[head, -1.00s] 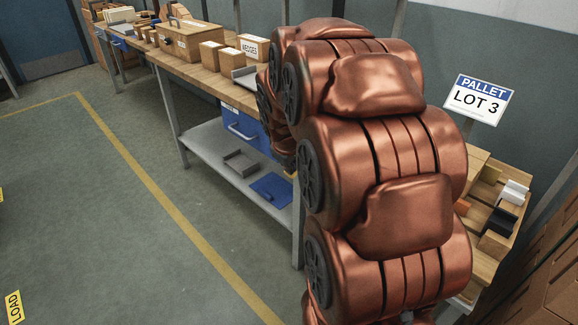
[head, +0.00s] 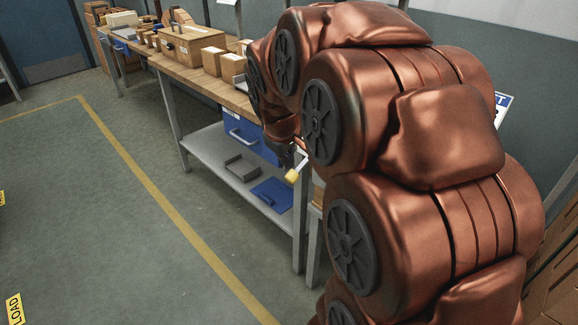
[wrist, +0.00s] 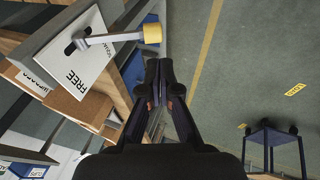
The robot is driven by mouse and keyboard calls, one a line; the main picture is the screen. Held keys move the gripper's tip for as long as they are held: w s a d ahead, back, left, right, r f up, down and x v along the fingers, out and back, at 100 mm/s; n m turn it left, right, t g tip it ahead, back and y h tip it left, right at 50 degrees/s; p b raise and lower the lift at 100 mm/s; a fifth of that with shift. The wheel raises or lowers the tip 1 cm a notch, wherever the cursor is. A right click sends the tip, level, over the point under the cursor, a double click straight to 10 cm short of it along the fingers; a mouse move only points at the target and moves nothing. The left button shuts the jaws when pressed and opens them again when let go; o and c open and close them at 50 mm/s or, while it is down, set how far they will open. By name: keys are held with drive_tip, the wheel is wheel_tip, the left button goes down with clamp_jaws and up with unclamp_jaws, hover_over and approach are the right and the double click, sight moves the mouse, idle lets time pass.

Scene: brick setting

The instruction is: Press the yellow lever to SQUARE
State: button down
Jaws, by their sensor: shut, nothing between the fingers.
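The yellow lever has a yellow block knob (wrist: 152,33) on a grey shaft (wrist: 115,38), which comes out of a dark slot in a white plate (wrist: 58,58). The plate reads FREE, and a second word near the shaft is partly hidden. In the head view the knob (head: 292,175) sticks out at the bench end. My gripper (wrist: 159,84) is shut and empty. In the wrist view its fingertips are below the knob and appear apart from it. In the head view my gripper (head: 284,154) is just up and left of the knob, partly hidden by my arm.
A wooden-topped bench (head: 205,80) carries boxes and a wooden case (head: 188,43). Cardboard boxes (head: 560,245) stand at right.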

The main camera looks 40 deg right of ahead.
drive_tip(key=v, duration=0.4)
drive_tip(key=shift+s+a+r, duration=0.1)
drive_tip(key=shift+a+r, duration=0.15)
idle(0.6)
drive_tip(key=s+a+f+g+y, duration=0.1)
drive_tip(key=s+a+f+g, duration=0.1)
drive_tip(key=s+a+f, duration=0.4)
drive_tip(key=s+a+f+m+g+y, duration=0.1)
drive_tip(key=s+a+f+g+y, duration=0.1)
drive_tip(key=s+a, duration=0.6)
drive_tip(key=s+a+f+g+y, duration=0.1)
drive_tip(key=s+a+f+g, duration=0.1)
drive_tip(key=s+a+f, duration=0.5)
drive_tip(key=s+p+v, duration=0.1)
drive_tip(key=p+v, duration=0.5)
drive_tip(key=v, duration=0.2)
drive_tip(key=s+d+p+v, duration=0.1)
drive_tip(key=s+p+v, duration=0.1)
drive_tip(key=p+v, duration=0.5)
wheel_tip(320, 180, up, 2)
drive_tip(key=shift+s+r+t, duration=0.1)
drive_tip(key=shift+s+t, duration=0.3)
drive_tip(key=shift+s, duration=0.2)
drive_tip(key=shift+d+m, duration=0.15)
drive_tip(key=shift+m, duration=0.15)
